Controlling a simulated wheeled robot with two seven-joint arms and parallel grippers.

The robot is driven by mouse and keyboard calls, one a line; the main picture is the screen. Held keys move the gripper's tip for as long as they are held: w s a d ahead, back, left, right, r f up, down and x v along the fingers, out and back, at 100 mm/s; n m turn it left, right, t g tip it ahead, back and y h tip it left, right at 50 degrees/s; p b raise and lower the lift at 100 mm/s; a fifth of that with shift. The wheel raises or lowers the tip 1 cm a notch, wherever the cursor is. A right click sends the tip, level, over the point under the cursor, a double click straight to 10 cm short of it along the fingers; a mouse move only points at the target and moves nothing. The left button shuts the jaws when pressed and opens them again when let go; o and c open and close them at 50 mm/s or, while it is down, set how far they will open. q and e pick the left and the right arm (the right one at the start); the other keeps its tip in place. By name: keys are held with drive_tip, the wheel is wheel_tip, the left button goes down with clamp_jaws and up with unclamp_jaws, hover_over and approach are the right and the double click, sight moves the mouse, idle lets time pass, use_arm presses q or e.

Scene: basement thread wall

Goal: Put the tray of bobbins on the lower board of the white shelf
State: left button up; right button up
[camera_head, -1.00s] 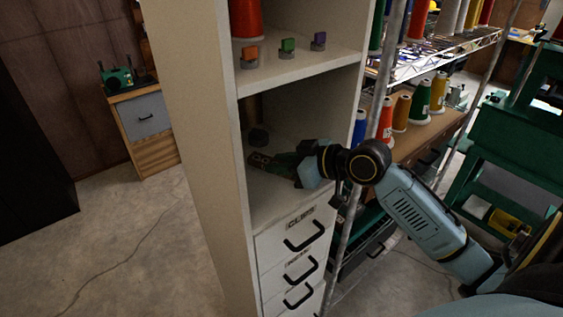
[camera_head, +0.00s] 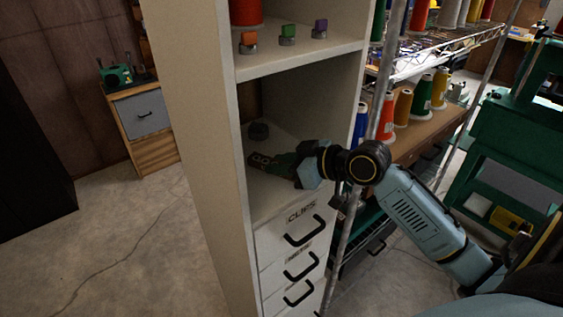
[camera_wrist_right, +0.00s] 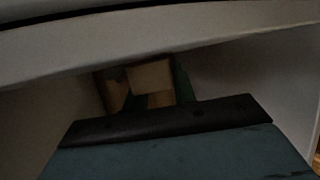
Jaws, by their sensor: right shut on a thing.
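The white shelf (camera_head: 196,150) stands in the middle of the head view. My right gripper (camera_head: 272,162) reaches into its lower compartment from the right, low over the lower board (camera_head: 262,198). It is shut on a small dark, flat thing (camera_head: 261,161), which seems to be the tray of bobbins; its edges and contents are hard to make out. I cannot tell whether it touches the board. The wrist view is dark, with a brown boxy shape (camera_wrist_right: 150,76) ahead of the hand. My left gripper is not in view.
The upper board (camera_head: 300,62) holds a red cone (camera_head: 245,12) and several small coloured pieces. A metal post (camera_head: 384,75) stands close beside my right arm. Labelled drawers (camera_head: 300,250) lie below.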

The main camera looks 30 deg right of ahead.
drive_tip(key=shift+f, duration=0.2)
drive_tip(key=o, duration=1)
drive_tip(key=b+v, duration=0.1)
drive_tip(key=v, duration=1.2)
drive_tip(key=shift+s+d+b, duration=0.1)
drive_tip(key=shift+s+b, duration=0.05)
drive_tip(key=shift+b, duration=0.2)
